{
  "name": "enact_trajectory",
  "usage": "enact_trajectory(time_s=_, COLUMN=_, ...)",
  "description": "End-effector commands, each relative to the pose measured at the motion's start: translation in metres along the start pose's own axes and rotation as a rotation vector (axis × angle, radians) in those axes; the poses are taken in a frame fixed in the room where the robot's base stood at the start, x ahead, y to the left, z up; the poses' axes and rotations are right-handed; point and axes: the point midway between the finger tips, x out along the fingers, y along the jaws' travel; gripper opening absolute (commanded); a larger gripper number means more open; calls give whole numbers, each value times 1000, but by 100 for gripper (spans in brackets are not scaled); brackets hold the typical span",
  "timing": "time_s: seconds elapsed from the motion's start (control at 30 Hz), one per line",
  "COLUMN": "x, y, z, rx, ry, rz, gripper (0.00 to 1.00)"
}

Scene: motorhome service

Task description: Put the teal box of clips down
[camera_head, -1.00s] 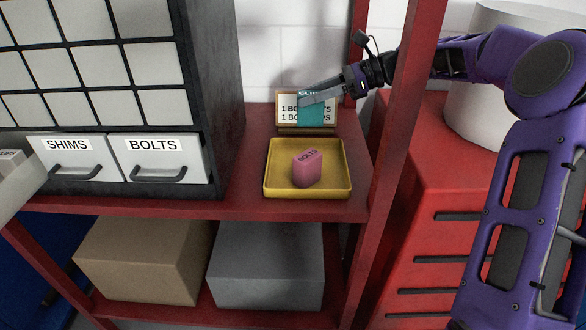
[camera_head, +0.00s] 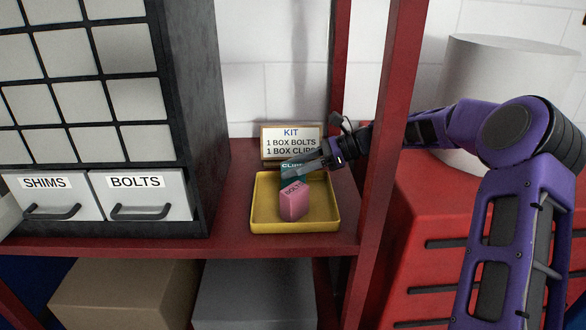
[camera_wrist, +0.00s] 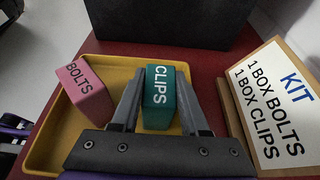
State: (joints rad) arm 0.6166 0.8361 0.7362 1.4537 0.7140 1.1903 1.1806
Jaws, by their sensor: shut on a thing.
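The teal box of clips (camera_wrist: 160,101) is between the fingers of my gripper (camera_wrist: 162,105), which is shut on it. In the head view the teal box (camera_head: 297,170) shows only in part behind my gripper (camera_head: 305,166). It is over the back part of the yellow tray (camera_head: 318,223), behind the pink box. I cannot tell whether it touches the tray floor. The pink box of bolts (camera_head: 294,201) stands in the tray; it also shows left of the teal box in the wrist view (camera_wrist: 85,90).
A kit card (camera_head: 291,142) reading one box bolts, one box clips stands behind the tray. A dark drawer cabinet (camera_head: 192,120) is to the left on the red shelf (camera_head: 220,222). A red upright post (camera_head: 392,120) is close to my arm on the right.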

Motion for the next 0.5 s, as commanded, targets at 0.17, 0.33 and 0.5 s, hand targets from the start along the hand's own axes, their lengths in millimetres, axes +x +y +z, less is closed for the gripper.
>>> enact_trajectory(time_s=0.17, x=0, y=0, z=1, rx=0, ry=0, rz=0, gripper=0)
enact_trajectory(time_s=0.33, x=1, y=0, z=-1, rx=0, ry=0, rz=0, gripper=61)
enact_trajectory(time_s=0.5, x=0, y=0, z=-1, rx=0, ry=0, rz=0, gripper=74)
